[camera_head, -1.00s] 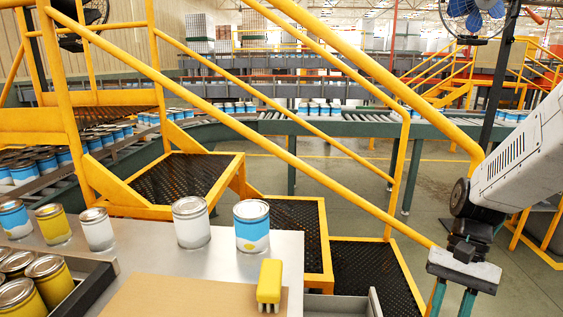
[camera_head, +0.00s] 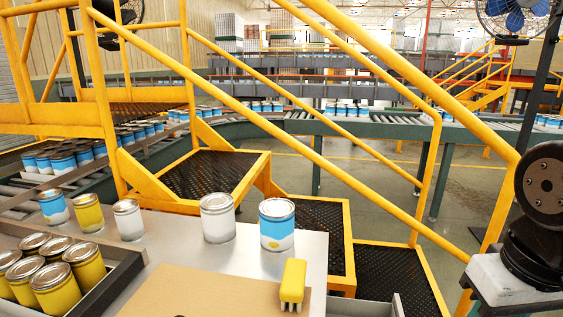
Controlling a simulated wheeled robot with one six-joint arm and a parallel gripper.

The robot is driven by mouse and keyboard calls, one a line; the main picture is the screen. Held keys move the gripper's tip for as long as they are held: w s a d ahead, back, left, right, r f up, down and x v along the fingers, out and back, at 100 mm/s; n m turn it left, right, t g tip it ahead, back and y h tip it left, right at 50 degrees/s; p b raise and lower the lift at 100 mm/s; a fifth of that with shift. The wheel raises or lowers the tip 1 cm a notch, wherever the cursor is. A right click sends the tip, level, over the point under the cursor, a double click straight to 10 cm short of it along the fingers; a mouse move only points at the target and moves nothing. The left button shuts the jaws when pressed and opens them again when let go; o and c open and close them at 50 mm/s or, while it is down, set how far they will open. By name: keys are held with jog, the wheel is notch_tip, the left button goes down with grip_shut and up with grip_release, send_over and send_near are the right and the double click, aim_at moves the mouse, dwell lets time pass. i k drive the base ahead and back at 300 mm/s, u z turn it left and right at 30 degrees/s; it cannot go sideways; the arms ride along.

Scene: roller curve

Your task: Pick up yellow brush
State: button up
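The yellow brush (camera_head: 293,281) stands near the right edge of a brown board on the metal table, its pale bristles facing down. It is in front of the blue and white can. My arm shows at the right edge of the view. Its fingers are not clearly visible, and nothing of mine touches the brush.
A blue-white can (camera_head: 277,226), a plain can (camera_head: 218,219) and smaller cans stand behind the brown board (camera_head: 200,292). A dark tray (camera_head: 118,282) of yellow cans is at left. Yellow-railed steps (camera_head: 318,225) rise behind the table.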

aim_at(292, 287)
jog(key=k, duration=0.5)
jog(key=z, duration=2.15)
jog(key=i, duration=1.6)
jog(key=u, duration=3.3)
